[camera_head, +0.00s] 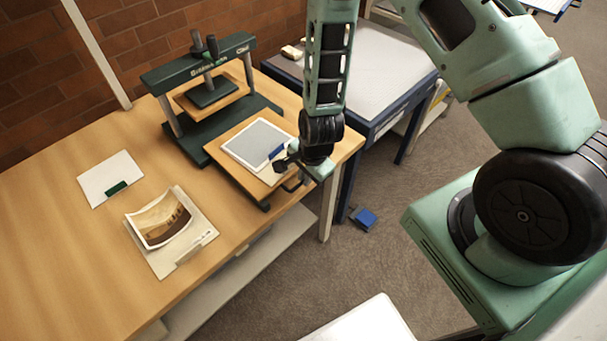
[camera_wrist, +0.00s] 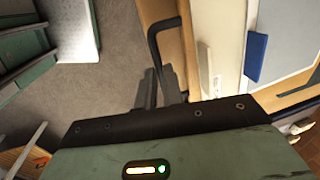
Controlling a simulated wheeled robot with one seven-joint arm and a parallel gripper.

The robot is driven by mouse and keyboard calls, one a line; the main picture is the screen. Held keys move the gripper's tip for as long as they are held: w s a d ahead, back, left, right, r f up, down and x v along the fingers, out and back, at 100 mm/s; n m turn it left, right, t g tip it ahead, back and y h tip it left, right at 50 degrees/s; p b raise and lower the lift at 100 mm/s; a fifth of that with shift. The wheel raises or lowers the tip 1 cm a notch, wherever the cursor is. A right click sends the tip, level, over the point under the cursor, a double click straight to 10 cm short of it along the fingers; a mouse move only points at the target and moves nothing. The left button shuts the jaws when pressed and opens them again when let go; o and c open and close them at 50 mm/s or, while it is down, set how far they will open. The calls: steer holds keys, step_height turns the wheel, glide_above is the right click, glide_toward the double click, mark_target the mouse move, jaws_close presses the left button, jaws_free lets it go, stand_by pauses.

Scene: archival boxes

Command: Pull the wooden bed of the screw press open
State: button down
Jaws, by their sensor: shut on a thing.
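The dark green screw press (camera_head: 205,75) stands upright on the wooden table against the brick wall. Its wooden bed (camera_head: 232,170) lies out in front of the frame, toward the table's front edge. The bed carries a white-bordered grey sheet (camera_head: 258,143) and a blue tab (camera_head: 277,151). A black bar handle (camera_wrist: 153,55) is on the bed's front edge; the bed's wood also shows in the wrist view (camera_wrist: 172,12). My gripper (camera_head: 287,165) is at that front edge, shut on the handle. In the wrist view its dark fingers (camera_wrist: 158,88) are at the handle's near end, where contact is partly hidden.
A curled photograph (camera_head: 160,220) on a board and a white sheet with a green tab (camera_head: 105,180) lie on the table (camera_head: 60,240). A blue-framed table (camera_head: 375,70) stands behind to the right. A blue object (camera_head: 364,218) is on the carpet. A white surface (camera_head: 362,322) is at the bottom.

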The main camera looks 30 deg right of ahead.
steer(key=c, duration=1.5)
jaws_free()
steer(key=s+r, duration=0.1)
steer(key=r, duration=0.4)
steer(key=s+r, duration=0.1)
steer(key=r, duration=0.5)
steer(key=s+d+r, duration=0.1)
steer(key=r, duration=0.5)
steer(key=shift+s+r, duration=0.1)
steer(key=s+a+r+n, duration=0.3)
steer(key=s+n, duration=0.2)
steer(key=n, duration=0.2)
steer(key=s+a+r+n+g+b, duration=0.1)
steer(key=s+a+r+n, duration=0.2)
steer(key=n, duration=0.4)
steer(key=s+a+r+n+g+b, duration=0.1)
steer(key=s+a+r+n, duration=0.2)
steer(key=s+n, duration=0.5)
steer(key=shift+a+r, duration=0.4)
steer(key=shift+r, duration=0.3)
